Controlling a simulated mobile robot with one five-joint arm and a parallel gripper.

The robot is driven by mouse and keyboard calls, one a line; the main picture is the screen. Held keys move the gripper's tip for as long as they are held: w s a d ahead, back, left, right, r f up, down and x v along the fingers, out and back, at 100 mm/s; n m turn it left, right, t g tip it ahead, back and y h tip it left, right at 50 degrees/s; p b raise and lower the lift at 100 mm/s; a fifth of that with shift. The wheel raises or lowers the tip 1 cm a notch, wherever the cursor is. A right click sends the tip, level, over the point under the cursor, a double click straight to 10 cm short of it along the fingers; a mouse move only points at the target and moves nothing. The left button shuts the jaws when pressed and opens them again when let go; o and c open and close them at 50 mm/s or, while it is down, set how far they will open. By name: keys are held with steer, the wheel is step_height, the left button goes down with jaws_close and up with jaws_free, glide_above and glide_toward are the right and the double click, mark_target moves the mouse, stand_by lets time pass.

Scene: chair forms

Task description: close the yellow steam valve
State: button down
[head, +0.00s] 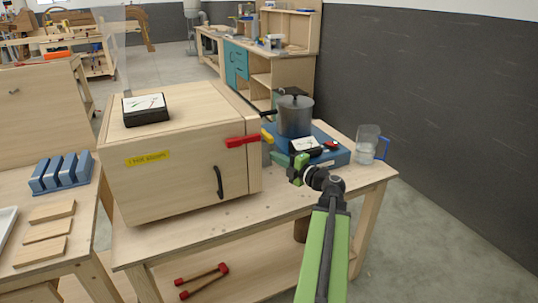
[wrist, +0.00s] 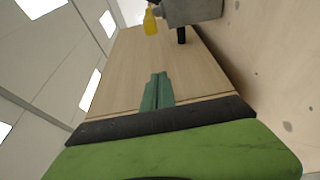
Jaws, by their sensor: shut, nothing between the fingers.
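The yellow steam valve (head: 267,136) shows as a small yellow handle at the right side of the wooden box, just right of a red lever (head: 242,141). In the wrist view a yellow handle (wrist: 150,22) stands at the top, beside a grey block (wrist: 195,10). Much of the valve body is hidden in the head view.
A metal pot (head: 295,115) stands on a blue base (head: 335,155) behind my gripper. A clear jug (head: 368,145) is at the table's right end.

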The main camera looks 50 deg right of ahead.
mark_target(266, 135)
steer(key=shift+d+r, duration=0.15)
steer(key=w+d, duration=0.4)
steer(key=w, duration=0.4)
steer(key=shift+w+d, duration=0.15)
